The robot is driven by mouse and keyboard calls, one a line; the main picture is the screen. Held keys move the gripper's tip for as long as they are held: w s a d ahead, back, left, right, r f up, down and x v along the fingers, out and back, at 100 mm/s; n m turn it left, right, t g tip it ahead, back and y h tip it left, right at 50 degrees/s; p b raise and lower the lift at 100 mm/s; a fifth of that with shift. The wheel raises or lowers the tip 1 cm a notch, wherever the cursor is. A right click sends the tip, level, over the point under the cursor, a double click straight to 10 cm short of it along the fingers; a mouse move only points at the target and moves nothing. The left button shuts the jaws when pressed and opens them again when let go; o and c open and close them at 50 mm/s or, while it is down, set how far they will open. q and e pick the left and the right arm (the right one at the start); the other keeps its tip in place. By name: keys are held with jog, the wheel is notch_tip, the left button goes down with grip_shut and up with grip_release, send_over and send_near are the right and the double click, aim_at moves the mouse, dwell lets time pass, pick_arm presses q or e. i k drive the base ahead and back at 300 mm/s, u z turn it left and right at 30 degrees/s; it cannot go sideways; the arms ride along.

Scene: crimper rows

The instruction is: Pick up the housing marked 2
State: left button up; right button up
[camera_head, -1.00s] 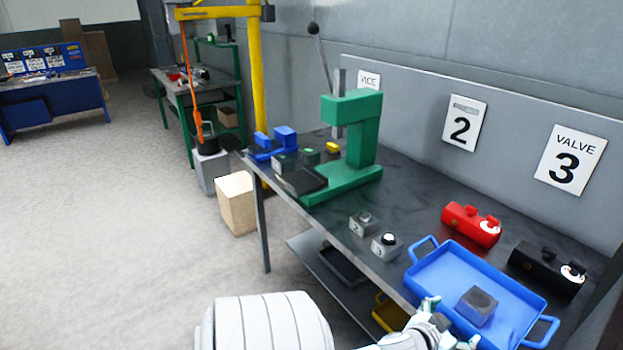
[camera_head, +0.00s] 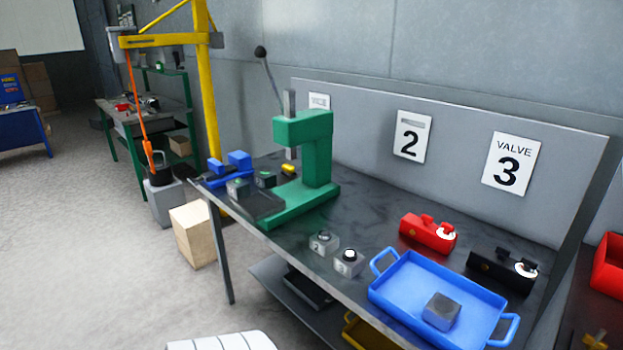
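The housing marked 2 (camera_head: 323,243) is a small grey block with a dark round top. It stands on the dark workbench (camera_head: 385,232) in front of the green press. A similar grey housing (camera_head: 348,262), whose mark looks like a 3, stands just to its right and nearer the front edge. Neither gripper is in view. Only a white rounded part of my own body shows at the bottom edge.
A blue tray (camera_head: 385,289) holding a grey block (camera_head: 441,311) lies right of the housings.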

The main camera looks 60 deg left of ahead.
aim_at(323, 248)
jog(key=u, duration=3.7)
jog(key=i, duration=1.25)
jog(key=z, duration=2.4)
